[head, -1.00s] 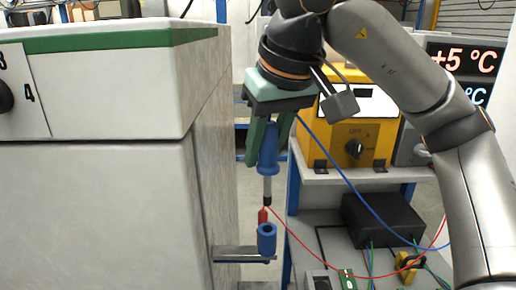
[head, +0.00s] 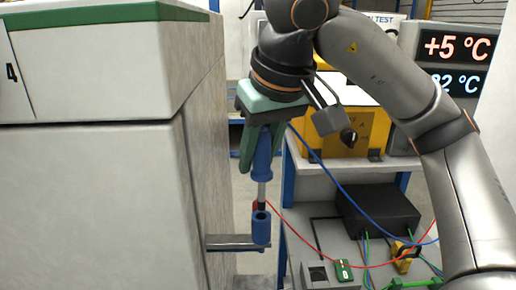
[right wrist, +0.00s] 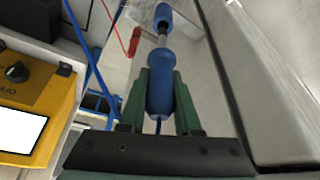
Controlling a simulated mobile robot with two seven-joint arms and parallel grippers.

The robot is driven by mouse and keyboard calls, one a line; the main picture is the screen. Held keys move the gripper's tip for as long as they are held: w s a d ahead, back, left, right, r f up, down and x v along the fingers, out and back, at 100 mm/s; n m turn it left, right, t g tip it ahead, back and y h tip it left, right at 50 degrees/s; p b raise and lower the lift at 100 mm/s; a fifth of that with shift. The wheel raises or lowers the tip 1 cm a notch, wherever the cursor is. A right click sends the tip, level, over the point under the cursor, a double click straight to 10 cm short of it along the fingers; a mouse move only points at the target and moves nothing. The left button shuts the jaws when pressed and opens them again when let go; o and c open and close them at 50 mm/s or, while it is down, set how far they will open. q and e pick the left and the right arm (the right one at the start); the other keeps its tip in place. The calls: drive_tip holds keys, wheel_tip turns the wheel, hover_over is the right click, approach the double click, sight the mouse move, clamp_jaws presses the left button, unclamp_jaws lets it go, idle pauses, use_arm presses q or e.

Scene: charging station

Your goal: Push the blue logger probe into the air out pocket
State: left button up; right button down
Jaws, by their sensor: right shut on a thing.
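My right gripper (head: 261,155) points down and is shut on the blue handle of the logger probe (head: 263,166). The probe hangs upright, its metal shaft below the handle. A short blue open-topped pocket (head: 261,230) sits at the end of a metal bracket, directly below the shaft in the head view. The dark tip shows close to the blue pocket (right wrist: 162,12) in the right wrist view, with the probe (right wrist: 160,95) between the fingers (right wrist: 160,75). I cannot tell whether the tip is inside the mouth. My left gripper is out of view.
A red probe or plug (right wrist: 134,42) with a red wire is beside the pocket. The metal bracket (head: 232,243) sticks out from the large white cabinet (head: 90,190) at left. A bench with a black box (head: 378,213) and a yellow instrument (head: 350,130) stands at right.

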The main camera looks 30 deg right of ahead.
sight(267, 158)
drive_tip(key=shift+f+b, duration=1.95)
drive_tip(key=shift+f, duration=0.9)
drive_tip(key=c, duration=0.5)
unclamp_jaws()
drive_tip(key=shift+r, duration=0.1)
drive_tip(key=p+v, duration=0.4)
drive_tip(key=v, duration=0.7)
drive_tip(key=shift+r, duration=0.2)
drive_tip(key=shift+s+r, duration=0.25)
drive_tip(key=shift+r, duration=0.2)
